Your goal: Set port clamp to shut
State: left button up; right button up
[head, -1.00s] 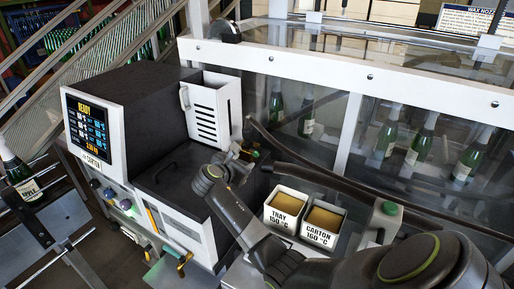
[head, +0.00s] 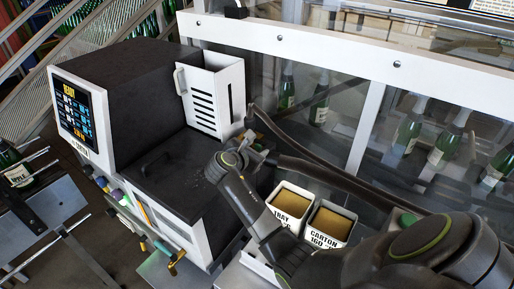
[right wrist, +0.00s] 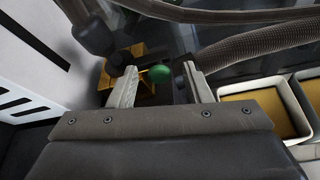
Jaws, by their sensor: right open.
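My right gripper (right wrist: 160,82) is open in the right wrist view, with its two pale fingers pointing away from the camera. A green round knob (right wrist: 159,74) shows in the gap between the fingertips, closer to the right finger. I cannot tell whether a finger touches it. A brass-coloured fitting (right wrist: 118,60), which looks like the port clamp, lies just beyond the left fingertip, partly hidden by it. In the head view my right gripper (head: 258,150) is small, at the right side of the dark machine, and hides most of the fitting. My left gripper is not in view.
The dark machine (head: 130,90) has a lit screen and a white slotted box (head: 215,95) beside the fitting. Dark hoses (head: 330,175) run close behind my arm. Two open bins, TRAY (head: 292,206) and CARTON (head: 331,222), stand near my forearm. Bottles stand behind clear panels.

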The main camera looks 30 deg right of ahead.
jog(key=shift+c, duration=0.9)
grip_shut()
jog(key=w, duration=0.1)
jog(key=w+a, duration=0.1)
jog(key=w+b, duration=0.1)
jog(key=shift+w+a, duration=0.25)
jog(key=shift+w, duration=0.1)
jog(key=shift+w+a, duration=0.2)
jog(key=shift+w, duration=0.2)
jog(key=shift+r, duration=0.1)
